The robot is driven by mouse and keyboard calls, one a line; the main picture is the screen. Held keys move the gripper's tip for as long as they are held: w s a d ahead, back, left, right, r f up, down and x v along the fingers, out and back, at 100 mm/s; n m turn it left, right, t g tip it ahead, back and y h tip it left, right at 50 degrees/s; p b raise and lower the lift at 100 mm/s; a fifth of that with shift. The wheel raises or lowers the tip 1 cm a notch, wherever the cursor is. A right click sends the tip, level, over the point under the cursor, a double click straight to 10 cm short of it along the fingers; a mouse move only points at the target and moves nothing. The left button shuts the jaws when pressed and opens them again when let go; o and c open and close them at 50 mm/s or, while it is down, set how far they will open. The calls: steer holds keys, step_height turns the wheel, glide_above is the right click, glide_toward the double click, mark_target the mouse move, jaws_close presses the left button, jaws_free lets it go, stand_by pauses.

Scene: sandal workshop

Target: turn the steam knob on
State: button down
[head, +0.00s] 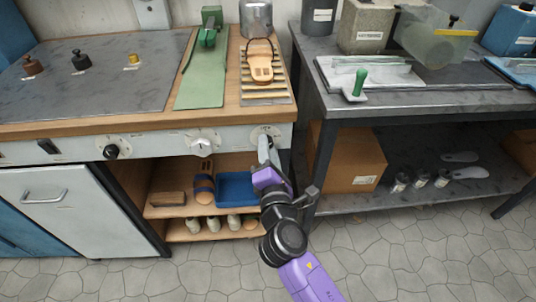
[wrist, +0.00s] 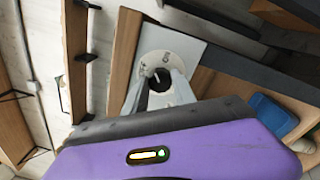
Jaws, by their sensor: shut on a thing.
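The front panel (head: 160,143) under the wooden counter carries a black knob (head: 112,151), a white knob (head: 203,142) and a round dial (head: 267,131) at its right end. My gripper (head: 265,143) reaches up to this right-hand dial. Small print shows on the plate, too blurred to read surely. The fingers hide part of the knob, so its exact angle is unclear.
Below the panel, an open shelf holds a blue tray (head: 236,190), a brush (head: 168,198) and several shoe forms. A cardboard box (head: 350,160) stands on the lower shelf of the grey bench (head: 430,105) to the right. The tiled floor in front is clear.

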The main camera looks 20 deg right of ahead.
steer(key=shift+f+m+b, duration=0.2)
steer(key=shift+m+b, duration=2.65)
steer(key=shift+m, duration=1.15)
steer(key=c, duration=1)
jaws_free()
steer(key=shift+r, duration=0.1)
steer(key=shift+v, duration=3.95)
steer(key=shift+a, duration=0.1)
